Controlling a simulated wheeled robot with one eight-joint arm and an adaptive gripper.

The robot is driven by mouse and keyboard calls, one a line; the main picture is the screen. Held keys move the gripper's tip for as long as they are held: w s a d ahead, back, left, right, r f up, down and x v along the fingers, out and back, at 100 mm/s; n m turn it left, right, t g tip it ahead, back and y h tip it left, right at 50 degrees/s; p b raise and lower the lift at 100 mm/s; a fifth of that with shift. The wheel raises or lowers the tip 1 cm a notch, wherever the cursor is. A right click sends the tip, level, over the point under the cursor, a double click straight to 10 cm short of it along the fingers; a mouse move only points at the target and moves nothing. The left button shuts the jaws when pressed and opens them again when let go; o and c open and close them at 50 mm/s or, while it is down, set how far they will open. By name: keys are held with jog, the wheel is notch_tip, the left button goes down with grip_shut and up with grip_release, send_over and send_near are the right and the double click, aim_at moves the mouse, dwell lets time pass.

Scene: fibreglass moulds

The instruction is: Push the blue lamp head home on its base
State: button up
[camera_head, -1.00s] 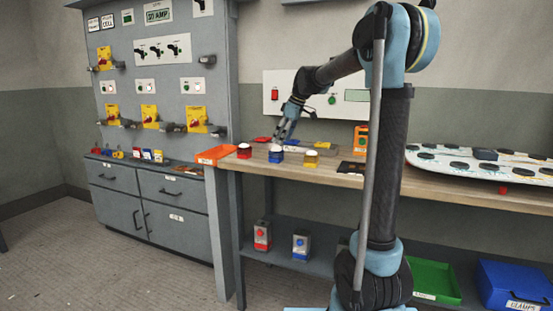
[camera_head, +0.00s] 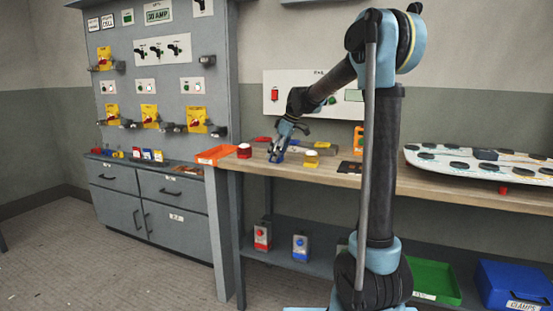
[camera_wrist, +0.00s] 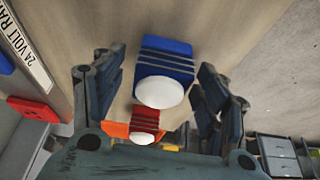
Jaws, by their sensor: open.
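The blue lamp (camera_head: 278,158) is on the wooden bench, mostly covered by my gripper in the head view. In the wrist view the blue lamp head (camera_wrist: 168,55) shows a ribbed blue body and a round white cap, lying between my fingers. My gripper (camera_head: 276,150) is open and low over it, with one finger on each side. Gaps show beside the lamp head, and I cannot tell whether any part touches it. The base under the lamp head is hidden, so the seam between them cannot be seen.
A red lamp (camera_head: 244,151) stands left of the blue one and a yellow lamp (camera_head: 311,159) to its right, both close. An orange tray (camera_head: 215,155) sits at the bench's left end. A large white panel with dark discs (camera_head: 470,160) fills the right side.

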jog(key=shift+a+f, duration=0.2)
jog(key=shift+f, duration=0.25)
jog(key=c, duration=1.1)
notch_tip(320, 180, up, 10)
jog(key=shift+r, duration=0.1)
